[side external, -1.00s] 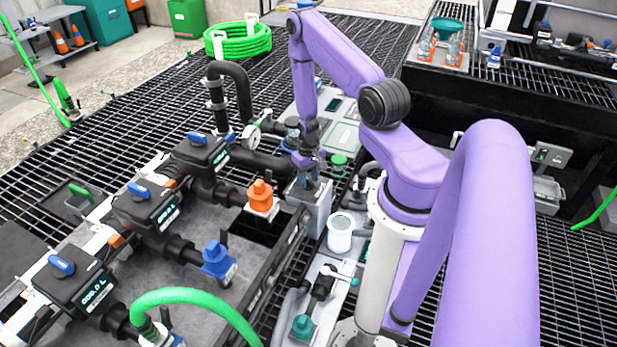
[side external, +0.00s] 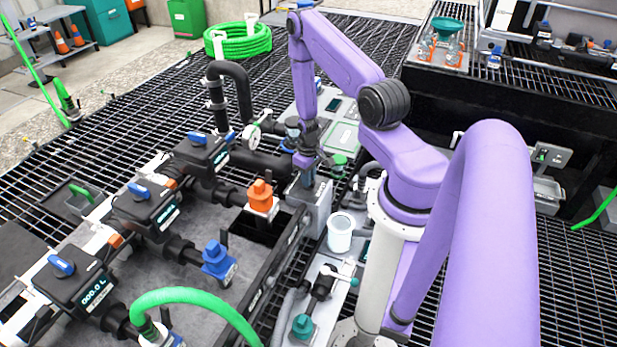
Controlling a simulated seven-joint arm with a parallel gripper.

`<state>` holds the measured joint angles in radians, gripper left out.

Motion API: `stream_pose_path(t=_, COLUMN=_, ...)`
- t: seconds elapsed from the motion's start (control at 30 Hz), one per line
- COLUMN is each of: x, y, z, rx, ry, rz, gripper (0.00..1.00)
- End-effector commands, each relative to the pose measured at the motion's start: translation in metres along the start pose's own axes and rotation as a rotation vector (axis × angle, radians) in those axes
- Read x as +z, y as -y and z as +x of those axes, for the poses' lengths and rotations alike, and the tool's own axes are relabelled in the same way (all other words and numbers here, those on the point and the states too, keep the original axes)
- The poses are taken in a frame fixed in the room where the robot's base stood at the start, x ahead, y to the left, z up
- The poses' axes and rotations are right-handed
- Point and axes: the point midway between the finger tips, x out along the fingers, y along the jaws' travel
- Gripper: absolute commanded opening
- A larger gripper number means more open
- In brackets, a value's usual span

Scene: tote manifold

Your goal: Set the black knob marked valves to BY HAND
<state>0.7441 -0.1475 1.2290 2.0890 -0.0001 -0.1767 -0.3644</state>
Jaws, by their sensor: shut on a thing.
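My gripper (side external: 307,177) points down over a grey box (side external: 314,206) in the middle of the side external view. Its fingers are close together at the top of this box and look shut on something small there. The black knob marked valves cannot be made out; the fingers and wrist cover the spot where they grip. No marking such as BY HAND is readable at this size.
An orange valve cap (side external: 262,196) stands just left of the grey box, and a blue one (side external: 217,260) lies further front left. A white cup (side external: 340,238) stands at the front right.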

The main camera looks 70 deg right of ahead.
Motion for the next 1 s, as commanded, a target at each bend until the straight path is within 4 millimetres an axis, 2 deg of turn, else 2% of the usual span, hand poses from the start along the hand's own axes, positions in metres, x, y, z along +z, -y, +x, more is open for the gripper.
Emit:
stream_pose_path(t=0.6, x=0.0004, y=0.0001, z=-0.0005, rx=-0.001, ry=0.001, rz=-0.552, gripper=0.00)
stream_pose_path(t=1.0, x=0.0004, y=0.0001, z=-0.0006, rx=-0.001, ry=0.001, rz=-0.740, gripper=0.00)
